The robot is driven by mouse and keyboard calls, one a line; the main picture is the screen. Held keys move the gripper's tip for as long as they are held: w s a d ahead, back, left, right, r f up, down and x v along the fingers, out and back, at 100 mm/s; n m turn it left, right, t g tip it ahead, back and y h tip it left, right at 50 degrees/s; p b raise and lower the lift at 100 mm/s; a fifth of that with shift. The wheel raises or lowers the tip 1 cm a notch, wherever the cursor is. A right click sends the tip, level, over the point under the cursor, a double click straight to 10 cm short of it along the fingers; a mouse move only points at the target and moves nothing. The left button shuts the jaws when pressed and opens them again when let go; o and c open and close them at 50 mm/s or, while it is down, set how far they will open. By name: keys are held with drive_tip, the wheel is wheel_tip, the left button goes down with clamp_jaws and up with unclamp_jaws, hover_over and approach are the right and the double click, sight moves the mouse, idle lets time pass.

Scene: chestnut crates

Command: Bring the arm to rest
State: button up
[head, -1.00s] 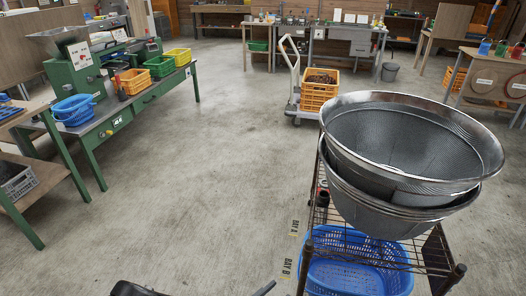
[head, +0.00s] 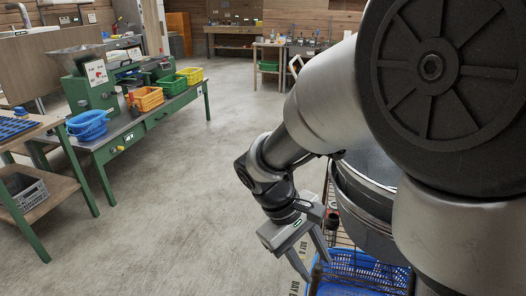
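My arm fills the right side of the head view, bent, with its wrist lowered near the middle. My gripper (head: 317,268) points down and to the right. Its two fingers are apart, and nothing shows between them. It hangs in front of the left side of a wire rack (head: 340,238). Steel mesh sieves (head: 365,195) stand on the rack, mostly hidden behind my arm.
A blue basket (head: 365,268) sits low in the rack, close to my gripper. At left, a green workbench (head: 150,125) carries a machine and coloured baskets. Open concrete floor (head: 190,210) lies between bench and rack.

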drive_tip(key=s+d+r+m+t+y, duration=0.2)
drive_tip(key=s+r+m+t+y, duration=0.15)
drive_tip(key=r, duration=0.35)
drive_tip(key=s+d+r+m+t+y, duration=0.2)
drive_tip(key=s+r+m+t, duration=0.15)
drive_tip(key=r, duration=0.35)
wheel_tip(320, 180, up, 20)
drive_tip(key=p, duration=2)
drive_tip(key=shift+a+g, duration=0.2)
drive_tip(key=shift+g, duration=0.1)
drive_tip(key=shift+r+h, duration=0.1)
drive_tip(key=shift+h, duration=0.15)
drive_tip(key=shift+c, duration=0.9)
drive_tip(key=shift+w, duration=0.1)
